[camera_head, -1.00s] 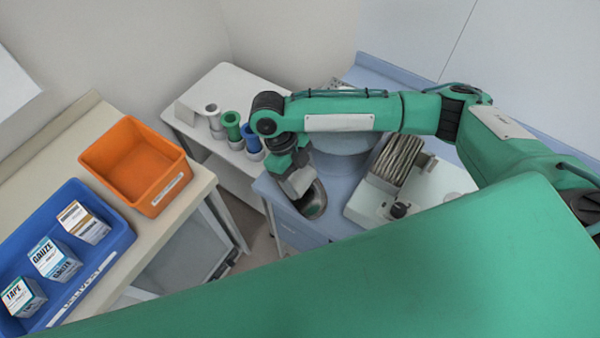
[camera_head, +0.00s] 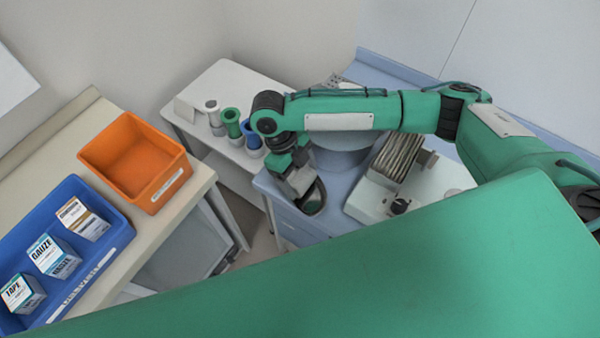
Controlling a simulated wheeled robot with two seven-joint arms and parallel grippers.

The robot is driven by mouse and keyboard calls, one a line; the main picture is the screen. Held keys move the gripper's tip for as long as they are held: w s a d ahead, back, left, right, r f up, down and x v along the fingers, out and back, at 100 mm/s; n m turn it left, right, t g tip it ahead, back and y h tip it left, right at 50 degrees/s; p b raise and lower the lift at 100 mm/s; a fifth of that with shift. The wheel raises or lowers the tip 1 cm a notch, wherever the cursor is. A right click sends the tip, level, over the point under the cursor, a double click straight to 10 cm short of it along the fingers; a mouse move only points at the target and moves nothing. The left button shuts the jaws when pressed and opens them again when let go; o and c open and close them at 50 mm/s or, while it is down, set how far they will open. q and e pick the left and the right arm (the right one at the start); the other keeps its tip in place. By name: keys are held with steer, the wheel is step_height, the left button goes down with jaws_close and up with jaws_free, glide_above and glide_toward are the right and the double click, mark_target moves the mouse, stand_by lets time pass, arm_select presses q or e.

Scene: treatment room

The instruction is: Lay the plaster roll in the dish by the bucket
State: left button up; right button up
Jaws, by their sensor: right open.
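A grey-blue bucket (camera_head: 345,160) stands just behind the dish, partly hidden by my right forearm. I cannot make out a plaster roll in the gripper or the dish. White (camera_head: 212,112), green (camera_head: 232,122) and blue (camera_head: 251,137) spool-like items stand on a white side table; I cannot tell whether one is the plaster roll. My left gripper is not in view.
A white device with a ribbed grey part (camera_head: 396,158) stands right of the bucket. On the left counter are an orange bin (camera_head: 172,186), empty, and a blue tray (camera_head: 122,232) holding tape and gauze boxes. My green arm link covers the lower foreground.

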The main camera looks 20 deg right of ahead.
steer(key=shift+r, duration=0.55)
steer(key=b+v, duration=0.2)
steer(key=v, duration=1)
steer(key=shift+b, duration=0.3)
steer(key=shift+r, duration=0.15)
